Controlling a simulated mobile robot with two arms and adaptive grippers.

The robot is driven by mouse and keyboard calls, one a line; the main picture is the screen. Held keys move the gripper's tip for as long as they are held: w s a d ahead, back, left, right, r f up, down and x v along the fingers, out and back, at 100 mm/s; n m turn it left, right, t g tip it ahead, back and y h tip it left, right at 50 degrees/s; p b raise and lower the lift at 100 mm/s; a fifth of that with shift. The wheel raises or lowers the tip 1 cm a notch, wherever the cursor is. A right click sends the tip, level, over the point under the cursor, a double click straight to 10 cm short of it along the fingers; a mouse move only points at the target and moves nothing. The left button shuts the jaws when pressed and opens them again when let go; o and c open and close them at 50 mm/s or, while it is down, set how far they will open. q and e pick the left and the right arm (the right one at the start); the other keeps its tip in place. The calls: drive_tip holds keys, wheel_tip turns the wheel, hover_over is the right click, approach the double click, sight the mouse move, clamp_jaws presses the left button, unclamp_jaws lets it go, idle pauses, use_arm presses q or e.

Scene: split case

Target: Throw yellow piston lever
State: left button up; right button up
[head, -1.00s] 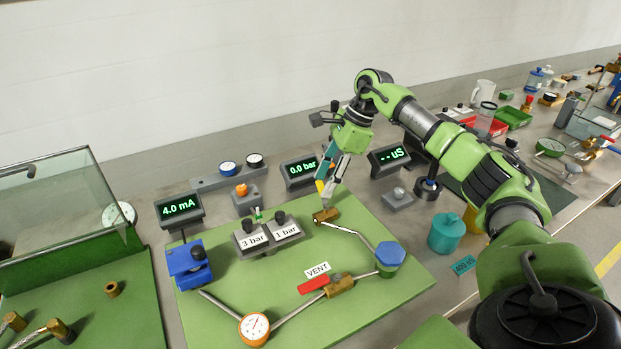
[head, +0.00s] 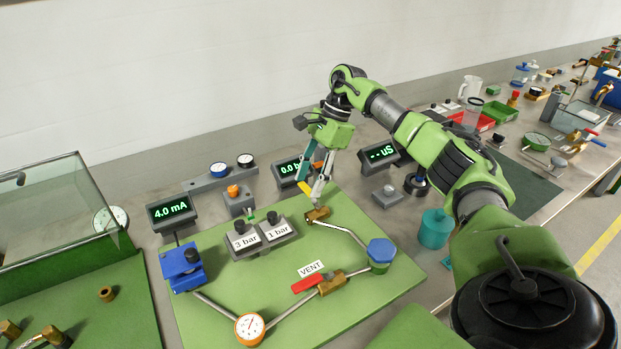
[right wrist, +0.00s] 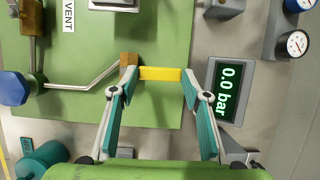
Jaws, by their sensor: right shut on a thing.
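The yellow piston lever (head: 306,187) stands on the brass valve (head: 317,214) at the back of the green board (head: 215,315). In the right wrist view the yellow lever (right wrist: 160,73) spans between the two fingertips, next to the brass block (right wrist: 129,66). My right gripper (head: 316,192) is shut on the lever, its fingers on either side of it. In the head view the fingers partly cover the lever. My left gripper is not in view.
The 0.0 bar display (right wrist: 229,90) stands close beside the right gripper. The 3 bar and 1 bar block (head: 262,236), the red VENT lever (head: 306,284), the blue-capped fitting (head: 381,251) and an orange-rimmed gauge (head: 249,328) are on the board.

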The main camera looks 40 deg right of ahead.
drive_tip(key=shift+s+a+f, duration=0.15)
drive_tip(key=shift+s+f, duration=0.05)
drive_tip(key=shift+f, duration=0.15)
drive_tip(key=o, duration=1.6)
drive_tip(key=shift+w+r, duration=0.1)
drive_tip(key=shift+w, duration=0.1)
drive_tip(key=shift+r, duration=0.15)
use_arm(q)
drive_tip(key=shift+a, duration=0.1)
use_arm(e)
drive_tip(key=v, duration=1.1)
drive_tip(key=shift+r, duration=0.35)
